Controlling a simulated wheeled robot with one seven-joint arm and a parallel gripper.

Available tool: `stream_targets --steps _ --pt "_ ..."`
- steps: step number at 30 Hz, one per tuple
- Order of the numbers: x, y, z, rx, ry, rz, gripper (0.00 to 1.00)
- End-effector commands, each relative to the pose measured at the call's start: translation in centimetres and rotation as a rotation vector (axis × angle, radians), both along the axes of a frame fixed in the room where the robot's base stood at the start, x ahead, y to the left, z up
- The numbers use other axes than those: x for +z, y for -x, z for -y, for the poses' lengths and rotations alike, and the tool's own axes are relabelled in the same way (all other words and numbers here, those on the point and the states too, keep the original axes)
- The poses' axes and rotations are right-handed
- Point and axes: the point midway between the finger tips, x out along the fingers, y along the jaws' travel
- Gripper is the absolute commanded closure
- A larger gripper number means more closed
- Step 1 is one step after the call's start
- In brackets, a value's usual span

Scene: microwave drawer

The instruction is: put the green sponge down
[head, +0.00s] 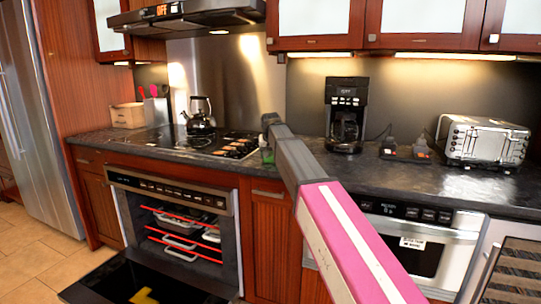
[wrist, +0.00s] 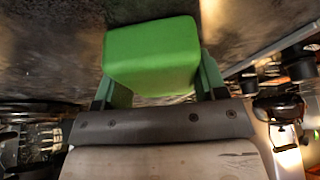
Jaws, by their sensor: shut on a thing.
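The green sponge (wrist: 150,55) is a bright green block in the wrist view. My gripper (wrist: 157,80) is shut on it, with one finger along each side. In the head view only a small green patch of the sponge (head: 267,157) shows beside the dark end of my arm, over the counter (head: 225,166) right of the cooktop. My arm hides most of the gripper there. The dark counter surface fills much of the wrist view behind the sponge. I cannot tell whether the sponge touches it.
A kettle (head: 200,116) stands on the cooktop (head: 185,140) to the left. A coffee maker (head: 345,113) and a toaster (head: 483,141) stand to the right. Below, an oven (head: 180,222) is open, with its door (head: 110,283) down and trays inside.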

Motion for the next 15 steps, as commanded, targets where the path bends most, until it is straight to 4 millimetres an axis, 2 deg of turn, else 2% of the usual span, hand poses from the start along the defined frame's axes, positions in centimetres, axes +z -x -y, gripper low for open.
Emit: stream_targets --steps 3,4,5,6,10,14,15 --pt "-0.8 0.1 0.0 0.0 0.0 -0.009 0.54" --pt "-0.8 0.1 0.0 0.0 0.0 -0.009 0.28" --pt "-0.8 0.1 0.0 0.0 0.0 -0.01 0.19" --pt "-0.9 0.2 0.0 0.0 0.0 -0.011 0.16" --pt "-1.0 0.2 0.0 0.0 0.001 -0.015 0.16" --pt "-0.2 0.2 0.0 0.0 0.001 -0.015 0.15" --pt "0.3 0.4 0.0 0.0 0.001 -0.015 0.09"
